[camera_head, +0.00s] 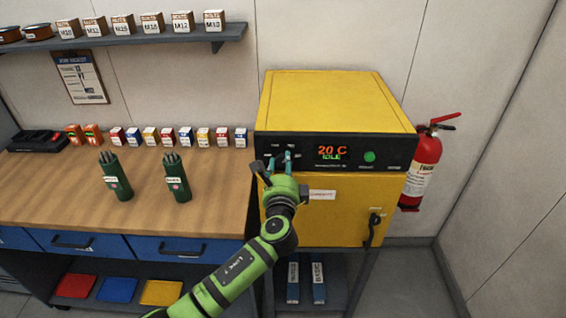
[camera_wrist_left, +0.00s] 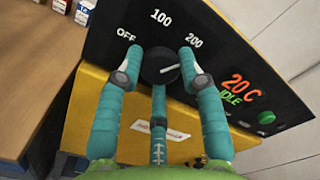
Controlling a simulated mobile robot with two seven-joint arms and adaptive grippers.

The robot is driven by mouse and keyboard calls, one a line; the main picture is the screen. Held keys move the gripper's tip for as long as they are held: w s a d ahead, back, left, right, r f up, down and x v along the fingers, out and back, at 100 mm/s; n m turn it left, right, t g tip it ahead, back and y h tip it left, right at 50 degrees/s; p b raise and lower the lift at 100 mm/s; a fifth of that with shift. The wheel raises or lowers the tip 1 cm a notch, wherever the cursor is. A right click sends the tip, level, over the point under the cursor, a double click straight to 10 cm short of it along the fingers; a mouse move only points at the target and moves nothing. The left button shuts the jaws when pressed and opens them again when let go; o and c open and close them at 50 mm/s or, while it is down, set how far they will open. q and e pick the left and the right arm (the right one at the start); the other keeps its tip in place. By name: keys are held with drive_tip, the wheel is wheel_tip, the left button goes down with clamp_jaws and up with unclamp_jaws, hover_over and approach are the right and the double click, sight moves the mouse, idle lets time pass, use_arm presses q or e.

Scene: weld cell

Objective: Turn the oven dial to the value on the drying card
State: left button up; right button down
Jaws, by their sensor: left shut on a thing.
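The yellow oven (camera_head: 330,105) stands right of the bench, its black panel (camera_head: 345,150) showing 20 C and IDLE. In the left wrist view the black dial (camera_wrist_left: 158,68) sits among the marks OFF, 100 and 200. Its white pointer points right and slightly up, near the 200 side. My left gripper (camera_head: 281,160) is shut on the dial, with teal fingers at both sides of it in the wrist view (camera_wrist_left: 161,62). In the head view the gripper mostly hides the dial. A clipboard card (camera_head: 82,78) hangs on the wall; its value is too small to read.
Two green rod canisters (camera_head: 115,177) (camera_head: 177,178) stand on the wooden bench (camera_head: 220,170), with a row of small boxes behind. A fire extinguisher (camera_head: 421,165) hangs right of the oven. The oven door has a handle (camera_head: 374,228) and a white label (camera_head: 322,195).

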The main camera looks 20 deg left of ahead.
use_arm(q)
drive_tip(key=shift+a, duration=0.15)
idle(0.3)
drive_tip(key=o, duration=1.1)
drive_tip(key=shift+o, duration=0.2)
drive_tip(key=shift+s+d, duration=0.2)
drive_tip(key=shift+s, duration=0.25)
drive_tip(key=v, duration=1.1)
drive_tip(key=shift+a, duration=0.1)
